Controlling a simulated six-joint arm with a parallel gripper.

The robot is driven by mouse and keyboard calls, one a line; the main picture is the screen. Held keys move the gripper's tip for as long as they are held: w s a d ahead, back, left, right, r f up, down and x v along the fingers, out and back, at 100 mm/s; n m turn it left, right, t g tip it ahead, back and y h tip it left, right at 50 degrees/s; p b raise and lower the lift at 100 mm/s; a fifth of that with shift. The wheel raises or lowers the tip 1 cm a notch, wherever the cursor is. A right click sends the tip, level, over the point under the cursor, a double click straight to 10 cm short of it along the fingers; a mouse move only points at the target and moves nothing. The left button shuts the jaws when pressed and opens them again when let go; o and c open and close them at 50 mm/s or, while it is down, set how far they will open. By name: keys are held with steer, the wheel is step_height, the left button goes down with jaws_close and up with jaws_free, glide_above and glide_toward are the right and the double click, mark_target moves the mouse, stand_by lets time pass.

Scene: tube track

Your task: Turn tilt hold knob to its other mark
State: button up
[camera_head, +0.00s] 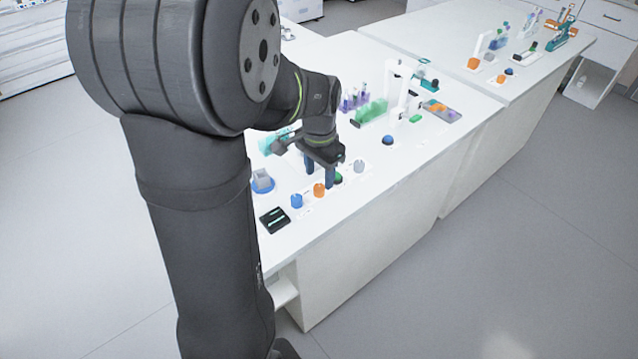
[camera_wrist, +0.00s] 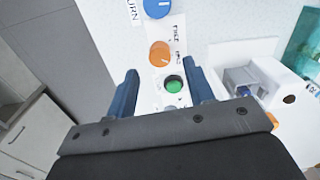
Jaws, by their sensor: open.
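The tilt hold knob looks to be the orange knob (camera_head: 319,189) on the bench's near side. In the wrist view the orange knob (camera_wrist: 160,53) sits beside a partly readable printed label and bears a pale mark; which label mark it points to is too small to tell. My gripper (camera_head: 320,178) is open and empty, fingers pointing down over the bench. In the wrist view my gripper (camera_wrist: 160,72) has its fingers on either side of a green button (camera_wrist: 173,84), with the orange knob just past the fingertips. I cannot tell the fingertips' height above the bench.
A blue knob (camera_head: 297,200) stands beside the orange one, and a black slotted block (camera_head: 274,220) lies near the bench edge. A white device (camera_wrist: 245,75) stands right of my fingers. A dark blue dome (camera_head: 388,140) and a green block (camera_head: 370,110) are farther back.

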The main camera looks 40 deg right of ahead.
mark_target(319, 187)
steer(key=shift+f, duration=2.2)
steer(key=shift+c, duration=0.5)
steer(key=c, duration=0.9)
steer(key=shift+n, duration=0.3)
steer(key=n, duration=1.3)
steer(key=shift+n, duration=0.3)
